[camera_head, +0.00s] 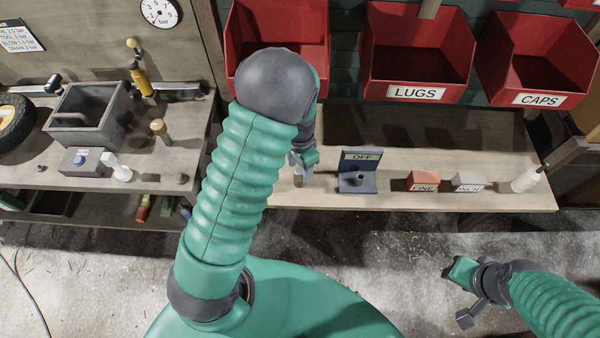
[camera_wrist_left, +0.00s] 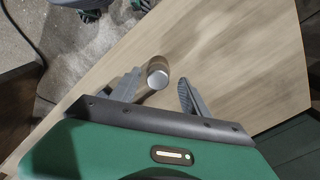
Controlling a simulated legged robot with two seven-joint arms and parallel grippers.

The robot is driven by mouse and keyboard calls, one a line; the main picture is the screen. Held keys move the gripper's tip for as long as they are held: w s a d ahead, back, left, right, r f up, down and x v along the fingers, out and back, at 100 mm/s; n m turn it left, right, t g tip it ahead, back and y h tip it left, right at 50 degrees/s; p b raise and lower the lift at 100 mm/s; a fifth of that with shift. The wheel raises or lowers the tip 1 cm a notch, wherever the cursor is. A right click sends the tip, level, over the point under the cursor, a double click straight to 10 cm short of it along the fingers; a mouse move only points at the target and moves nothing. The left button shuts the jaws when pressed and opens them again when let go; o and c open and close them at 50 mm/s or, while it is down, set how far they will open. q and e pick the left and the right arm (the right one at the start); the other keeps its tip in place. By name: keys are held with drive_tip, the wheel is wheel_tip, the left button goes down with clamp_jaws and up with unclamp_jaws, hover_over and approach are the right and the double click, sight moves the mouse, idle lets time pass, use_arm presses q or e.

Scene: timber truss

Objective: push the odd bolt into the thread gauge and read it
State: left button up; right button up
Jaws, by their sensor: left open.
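A short cylinder with a bright metal end, probably the odd bolt (camera_wrist_left: 157,73), stands on the bench between the fingers of my open left gripper (camera_wrist_left: 160,88). It is nearer the left finger; I cannot tell whether they touch. In the head view my left gripper (camera_head: 303,164) is partly hidden by its arm, over the bench's left part. The dark thread gauge (camera_head: 358,182) stands to its right, with an "OFF" display (camera_head: 362,156) and a short round socket on its base. My right gripper (camera_head: 468,292) hangs low in front of the bench; its jaw opening is unclear.
Right of the gauge are a red block marked FINE (camera_head: 423,181), a grey block marked INCH (camera_head: 467,181) and a white bottle (camera_head: 525,180). Red bins (camera_head: 416,60) hang above the bench. A second bench (camera_head: 110,165) at left carries a grey box and tools.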

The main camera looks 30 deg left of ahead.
sight(300, 170)
use_arm(q)
drive_tip(key=shift+a, duration=0.2)
drive_tip(key=shift+s+d+r, duration=0.1)
drive_tip(key=shift+d+r, duration=0.05)
drive_tip(key=shift+d, duration=0.3)
drive_tip(key=c, duration=0.7)
drive_tip(key=shift+d, duration=0.1)
clamp_jaws()
drive_tip(key=shift+a, duration=0.2)
drive_tip(key=shift+a, duration=0.1)
wheel_tip(300, 170, up, 10)
drive_tip(key=shift+p, duration=0.35)
drive_tip(key=shift+c, duration=0.2)
unclamp_jaws()
clamp_jaws()
